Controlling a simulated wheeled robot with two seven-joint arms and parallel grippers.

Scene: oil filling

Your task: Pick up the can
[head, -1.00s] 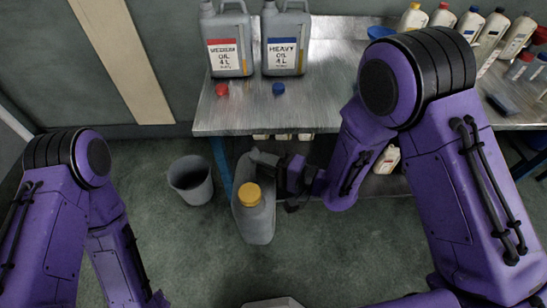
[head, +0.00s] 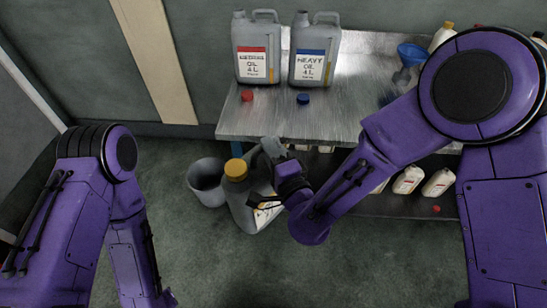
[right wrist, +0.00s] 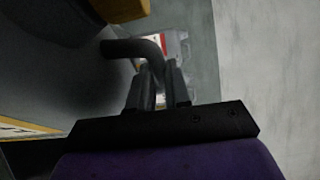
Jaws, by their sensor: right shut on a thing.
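The can is a grey jerrycan (head: 240,205) with a yellow cap (head: 236,169), left of the lower middle in the head view, in front of the table edge. My right gripper (head: 275,160) is shut on the can's handle. In the right wrist view, its two fingers (right wrist: 157,88) close on the dark curved handle (right wrist: 130,47), with the yellow cap (right wrist: 120,8) above. The can tilts somewhat; I cannot tell whether its base is clear of the floor. My left arm hangs at the left, with its gripper out of the picture.
A metal table (head: 350,105) holds a medium oil can (head: 256,65), a heavy oil can (head: 314,68), a red cap (head: 247,96), a blue cap (head: 303,99) and a blue funnel (head: 411,54). A grey bucket (head: 207,182) stands beside the held can. White bottles (head: 408,181) sit on the lower shelf.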

